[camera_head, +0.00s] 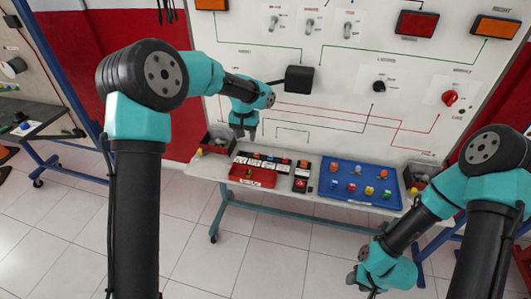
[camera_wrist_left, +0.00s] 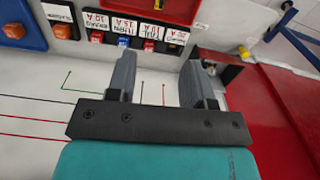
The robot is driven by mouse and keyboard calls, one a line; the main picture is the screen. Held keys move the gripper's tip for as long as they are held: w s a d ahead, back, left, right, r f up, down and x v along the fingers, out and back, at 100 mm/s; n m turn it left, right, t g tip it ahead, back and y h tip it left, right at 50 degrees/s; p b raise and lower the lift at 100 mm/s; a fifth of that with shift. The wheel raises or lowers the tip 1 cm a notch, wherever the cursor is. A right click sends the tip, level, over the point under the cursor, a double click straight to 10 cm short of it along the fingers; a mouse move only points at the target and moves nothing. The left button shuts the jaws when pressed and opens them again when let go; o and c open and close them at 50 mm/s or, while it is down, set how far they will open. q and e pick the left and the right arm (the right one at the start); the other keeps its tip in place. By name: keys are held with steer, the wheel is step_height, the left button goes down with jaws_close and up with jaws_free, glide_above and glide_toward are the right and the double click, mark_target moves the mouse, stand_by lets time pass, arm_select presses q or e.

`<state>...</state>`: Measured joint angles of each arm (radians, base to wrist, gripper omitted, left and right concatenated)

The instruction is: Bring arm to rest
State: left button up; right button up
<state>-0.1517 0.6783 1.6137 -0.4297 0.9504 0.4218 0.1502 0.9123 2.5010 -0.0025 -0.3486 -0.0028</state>
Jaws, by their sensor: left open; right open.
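My left gripper (camera_head: 244,132) is in front of the white panel (camera_head: 350,70), above the left part of the shelf. In the left wrist view its two grey fingers (camera_wrist_left: 157,75) stand apart with nothing between them. My right gripper (camera_head: 362,282) hangs at the lower right, in front of and below the shelf, apart from it; its fingers are small in the picture. Neither gripper touches an object that I can see.
A black box (camera_head: 299,79) and a red knob (camera_head: 450,97) are on the panel. Tiled floor (camera_head: 215,265) is clear in front.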

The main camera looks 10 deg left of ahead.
arm_select(q)
steer(key=s+d+f+h, duration=0.1)
steer(key=s+f+h, duration=0.1)
steer(key=s+f, duration=0.6)
steer(key=s+d+f+h, duration=0.1)
steer(key=s+f, duration=0.3)
steer(key=f, duration=0.8)
steer(key=s+a+f+n, duration=0.1)
steer(key=s+f, duration=0.3)
steer(key=s, duration=0.6)
steer(key=s+f, duration=0.4)
steer(key=s, duration=0.6)
steer(key=shift+a+f+n+t+h, duration=0.35)
steer(key=shift+n+t+h, duration=0.05)
